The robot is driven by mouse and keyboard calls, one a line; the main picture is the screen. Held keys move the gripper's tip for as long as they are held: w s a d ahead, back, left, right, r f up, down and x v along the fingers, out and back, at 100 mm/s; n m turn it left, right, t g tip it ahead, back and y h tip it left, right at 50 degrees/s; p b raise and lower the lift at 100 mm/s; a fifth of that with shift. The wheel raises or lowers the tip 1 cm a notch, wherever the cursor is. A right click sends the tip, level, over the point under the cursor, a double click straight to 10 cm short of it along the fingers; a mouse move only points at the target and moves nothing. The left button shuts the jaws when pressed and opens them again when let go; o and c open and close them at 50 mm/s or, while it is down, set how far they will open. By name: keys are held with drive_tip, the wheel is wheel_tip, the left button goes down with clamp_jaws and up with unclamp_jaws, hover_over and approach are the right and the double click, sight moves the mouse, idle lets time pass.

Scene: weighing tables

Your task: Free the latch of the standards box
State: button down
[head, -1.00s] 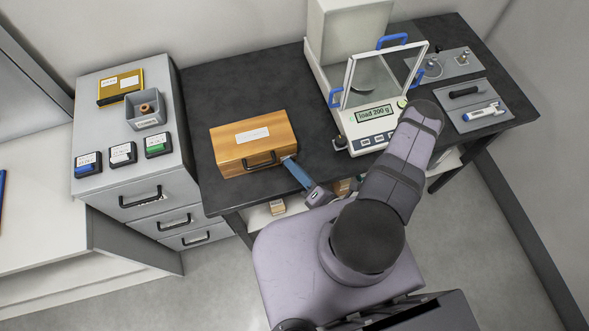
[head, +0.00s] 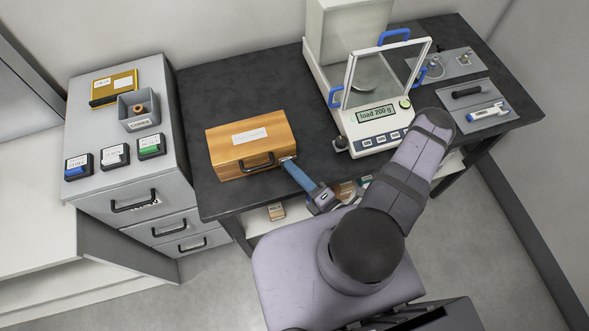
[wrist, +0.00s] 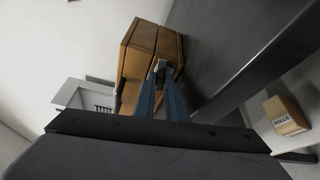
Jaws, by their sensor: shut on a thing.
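The standards box (head: 228,142) is a wooden case with a white label and a dark handle (head: 257,162) on its front. It sits on the dark table and its lid looks closed. My gripper (head: 291,164) reaches the right end of the box's front from the right. In the wrist view, the blue fingers of my gripper (wrist: 159,82) are closed on a small metal latch (wrist: 160,66) at the edge of the box (wrist: 143,45). The fingers cover part of the latch, so whether it is fastened cannot be told.
A balance (head: 380,140) reading "load 200 g" stands to the right, its clear door frame tilted up. A grey drawer cabinet (head: 85,130) with small cases stands left. A "ROLLS" carton (wrist: 285,115) is below.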

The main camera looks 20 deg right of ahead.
drive_tip(key=c, duration=1.8)
unclamp_jaws()
